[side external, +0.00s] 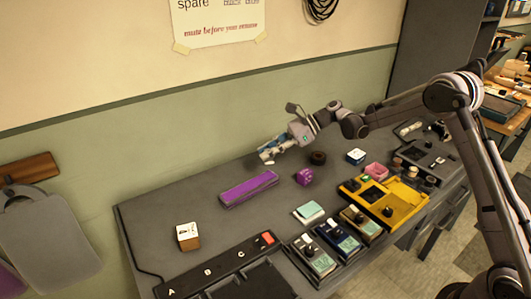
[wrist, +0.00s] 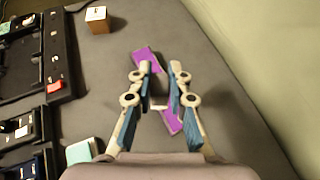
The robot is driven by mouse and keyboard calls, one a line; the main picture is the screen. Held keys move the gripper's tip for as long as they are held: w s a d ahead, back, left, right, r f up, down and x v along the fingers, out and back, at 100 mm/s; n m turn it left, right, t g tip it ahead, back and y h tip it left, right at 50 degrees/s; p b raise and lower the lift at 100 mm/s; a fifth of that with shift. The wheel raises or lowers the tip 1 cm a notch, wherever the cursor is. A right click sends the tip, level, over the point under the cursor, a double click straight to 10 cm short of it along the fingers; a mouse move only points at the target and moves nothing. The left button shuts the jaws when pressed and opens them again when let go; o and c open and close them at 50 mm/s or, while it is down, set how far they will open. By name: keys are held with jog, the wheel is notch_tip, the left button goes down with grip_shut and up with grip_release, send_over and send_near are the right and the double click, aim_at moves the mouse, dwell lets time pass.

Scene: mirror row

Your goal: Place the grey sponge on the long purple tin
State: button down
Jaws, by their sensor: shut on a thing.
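The long purple tin (side external: 249,189) lies on the grey bench, left of centre in the side view. In the wrist view the purple tin (wrist: 172,121) shows below and between my fingers, partly hidden by them. My gripper (side external: 266,155) is above the bench, higher in the side picture than the tin.
A purple block (side external: 304,177) and a dark round roll (side external: 318,158) sit right of the tin. A teal-topped block (side external: 309,212) and a wooden cube (side external: 188,236) are nearer the front. A yellow pedal unit (side external: 405,195) and a black lettered strip (side external: 222,265) take up bench space.

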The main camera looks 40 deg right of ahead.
jog(key=x, duration=0.7)
jog(key=shift+s+f, duration=0.1)
jog(key=shift+f, duration=2.05)
jog(key=shift+f, duration=0.1)
jog(key=c, duration=1.3)
grip_release()
